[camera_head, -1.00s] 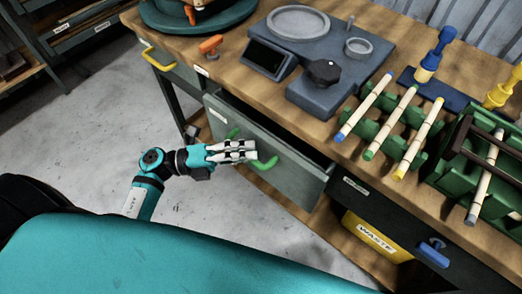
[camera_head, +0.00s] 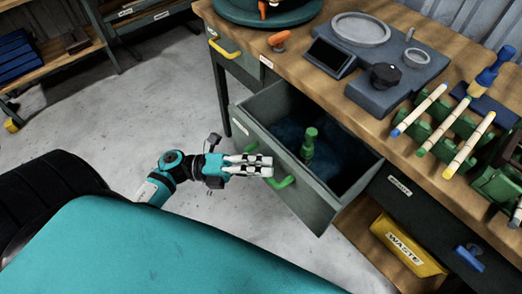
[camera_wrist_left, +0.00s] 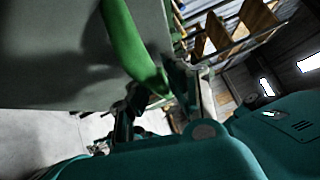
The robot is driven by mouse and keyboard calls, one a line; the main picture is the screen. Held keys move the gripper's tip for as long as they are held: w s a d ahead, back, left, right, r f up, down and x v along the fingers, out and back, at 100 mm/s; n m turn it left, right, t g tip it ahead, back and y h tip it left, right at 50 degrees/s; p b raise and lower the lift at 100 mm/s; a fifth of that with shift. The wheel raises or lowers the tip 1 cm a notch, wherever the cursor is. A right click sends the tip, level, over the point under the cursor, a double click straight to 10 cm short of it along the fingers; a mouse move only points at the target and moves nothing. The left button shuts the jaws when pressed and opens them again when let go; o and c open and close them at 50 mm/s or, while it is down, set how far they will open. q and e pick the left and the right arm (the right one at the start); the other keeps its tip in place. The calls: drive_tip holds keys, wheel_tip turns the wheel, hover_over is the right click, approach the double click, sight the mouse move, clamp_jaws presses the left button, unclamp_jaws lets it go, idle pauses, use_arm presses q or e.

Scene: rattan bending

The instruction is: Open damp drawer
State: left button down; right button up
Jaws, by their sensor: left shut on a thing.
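The damp drawer (camera_head: 318,205) is a grey drawer under the workbench. It stands well out from the bench, and its inside shows dark blue material and a green upright object (camera_head: 309,143). Its green handle (camera_head: 284,182) is on the front face, partly hidden by my fingers. My left gripper (camera_head: 268,166) is shut on the handle. In the left wrist view the green handle (camera_wrist_left: 132,45) runs down to my fingers (camera_wrist_left: 160,105), with the grey drawer front (camera_wrist_left: 45,60) beside it. My right gripper is in neither view.
A drawer with a yellow handle (camera_head: 225,48) is at the left. A yellow waste bin (camera_head: 408,245) sits below the bench at the right, near a blue handle (camera_head: 470,256). A grey device (camera_head: 375,60) and rods (camera_head: 468,147) on green holders are on the bench. Floor is clear left of the drawer.

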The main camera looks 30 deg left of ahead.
use_arm(q)
drive_tip(key=shift+f, duration=0.25)
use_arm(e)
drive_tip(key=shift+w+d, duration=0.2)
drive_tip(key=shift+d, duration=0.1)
use_arm(q)
drive_tip(key=c, duration=1.3)
unclamp_jaws()
drive_tip(key=shift+r, duration=0.1)
drive_tip(key=v, duration=1.2)
drive_tip(key=shift+r, duration=0.1)
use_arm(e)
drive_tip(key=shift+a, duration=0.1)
